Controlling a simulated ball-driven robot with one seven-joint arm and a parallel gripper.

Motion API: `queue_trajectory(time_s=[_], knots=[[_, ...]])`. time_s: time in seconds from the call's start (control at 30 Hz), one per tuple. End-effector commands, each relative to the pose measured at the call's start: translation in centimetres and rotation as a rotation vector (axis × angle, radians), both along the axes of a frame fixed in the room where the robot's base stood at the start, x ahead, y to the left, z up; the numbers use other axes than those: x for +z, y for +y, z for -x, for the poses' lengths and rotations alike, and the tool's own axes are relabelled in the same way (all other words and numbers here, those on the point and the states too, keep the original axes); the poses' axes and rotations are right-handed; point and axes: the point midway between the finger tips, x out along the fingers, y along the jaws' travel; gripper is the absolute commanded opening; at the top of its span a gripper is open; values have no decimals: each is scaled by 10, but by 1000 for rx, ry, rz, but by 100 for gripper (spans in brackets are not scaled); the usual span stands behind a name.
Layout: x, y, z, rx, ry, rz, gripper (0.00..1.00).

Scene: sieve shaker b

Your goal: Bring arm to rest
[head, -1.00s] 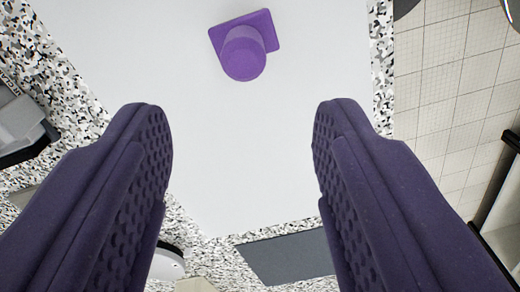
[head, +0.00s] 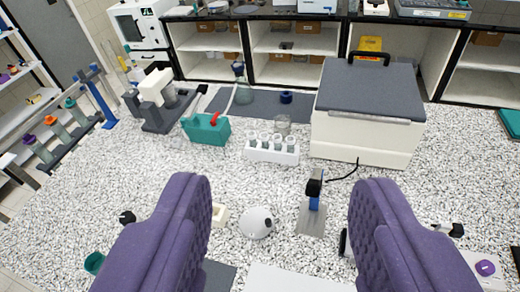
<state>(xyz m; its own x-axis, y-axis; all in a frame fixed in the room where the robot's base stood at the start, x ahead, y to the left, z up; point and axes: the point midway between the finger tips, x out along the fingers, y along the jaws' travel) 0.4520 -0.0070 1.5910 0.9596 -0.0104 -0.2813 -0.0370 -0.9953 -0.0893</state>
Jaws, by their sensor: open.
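My gripper (head: 279,190) is open, with its two purple padded fingers wide apart and nothing between them. It is held above a speckled bench (head: 150,183) and looks across it. The fingers hide parts of the near bench. At the near edge of the view, a white sheet or board (head: 295,280) shows between the fingers.
A white box with a grey lid (head: 372,95) stands at the back right. A white tube rack (head: 272,150), a teal device (head: 205,130), a grey instrument (head: 160,103), a white round object (head: 256,222) and a small stand (head: 313,205) stand on the bench. Shelves line the back.

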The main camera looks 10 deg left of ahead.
Motion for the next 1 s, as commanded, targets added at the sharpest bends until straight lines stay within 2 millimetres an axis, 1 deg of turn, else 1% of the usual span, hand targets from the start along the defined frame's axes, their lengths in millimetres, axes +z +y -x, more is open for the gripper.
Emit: queue_trajectory(time_s=[0.03, 0.1, 0.17, 0.37, 0.47, 0.6, 0.63, 0.67, 0.8, 1.0], knots=[[13, 4, 8, 18, -31, 45, 53], [22, 7, 14, 32, -55, 83, 53], [25, 8, 15, 36, -62, 95, 53], [23, 8, 15, 36, -60, 93, 53], [11, 7, 14, 35, -59, 93, 53], [-20, 7, 14, 35, -57, 92, 53], [-23, 7, 14, 35, -57, 92, 53], [-25, 7, 14, 35, -57, 92, 53], [-19, 7, 14, 35, -58, 92, 53], [-18, 7, 14, 34, -57, 91, 53]])
